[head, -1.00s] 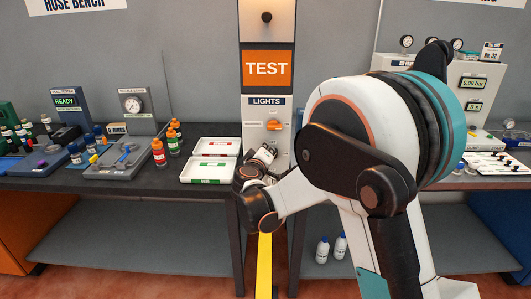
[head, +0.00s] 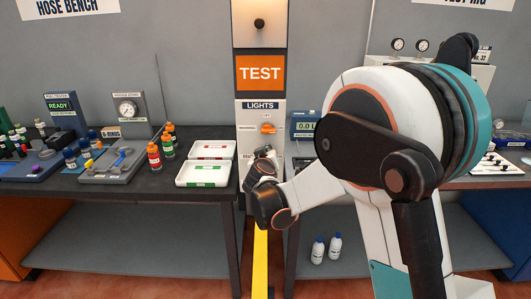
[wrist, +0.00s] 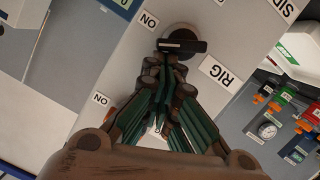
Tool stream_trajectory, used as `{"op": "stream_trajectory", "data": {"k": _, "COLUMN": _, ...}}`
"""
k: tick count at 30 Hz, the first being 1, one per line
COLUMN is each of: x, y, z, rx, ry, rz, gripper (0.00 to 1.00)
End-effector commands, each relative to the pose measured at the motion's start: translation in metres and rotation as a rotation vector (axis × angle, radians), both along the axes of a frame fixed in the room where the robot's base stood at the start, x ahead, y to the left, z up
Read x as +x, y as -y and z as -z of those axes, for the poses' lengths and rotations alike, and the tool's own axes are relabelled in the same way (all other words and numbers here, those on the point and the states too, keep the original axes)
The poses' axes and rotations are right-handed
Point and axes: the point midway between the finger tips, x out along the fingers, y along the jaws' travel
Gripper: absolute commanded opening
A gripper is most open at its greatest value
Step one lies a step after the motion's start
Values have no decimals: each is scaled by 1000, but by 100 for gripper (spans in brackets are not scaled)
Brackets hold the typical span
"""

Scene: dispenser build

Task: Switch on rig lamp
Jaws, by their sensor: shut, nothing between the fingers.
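The LIGHTS panel (head: 243,150) stands upright between the benches in the head view, with an orange knob (head: 267,128) on its upper part. In the wrist view a dark bar-shaped knob (wrist: 186,46) sits on a round metal base, next to a RIG label (wrist: 218,72). An ON label (wrist: 148,20) is on its other side. My gripper (wrist: 165,58) is shut and empty, its tips close to this knob; I cannot tell whether they touch. In the head view my gripper (head: 266,153) is in front of the lower panel and hides the RIG knob there.
White trays (head: 205,174) and bottles (head: 153,157) stand on the left bench (head: 130,190). A small display unit (head: 306,125) is just right of the panel. My arm hides much of the right bench. A second ON label (wrist: 101,98) is lower in the wrist view.

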Motion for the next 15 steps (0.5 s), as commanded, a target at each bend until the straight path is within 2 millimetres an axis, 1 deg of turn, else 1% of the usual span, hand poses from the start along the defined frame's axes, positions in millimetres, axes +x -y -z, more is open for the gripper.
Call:
{"op": "stream_trajectory", "data": {"k": 5, "x": 0, "y": 4, "z": 0, "rx": 95, "ry": 3, "rz": 0, "gripper": 0}}
{"op": "stream_trajectory", "data": {"k": 11, "x": 0, "y": 3, "z": 0, "rx": 89, "ry": 3, "rz": -1, "gripper": 0}}
{"op": "stream_trajectory", "data": {"k": 15, "x": -8, "y": 2, "z": -1, "rx": 88, "ry": 3, "rz": -2, "gripper": 0}}
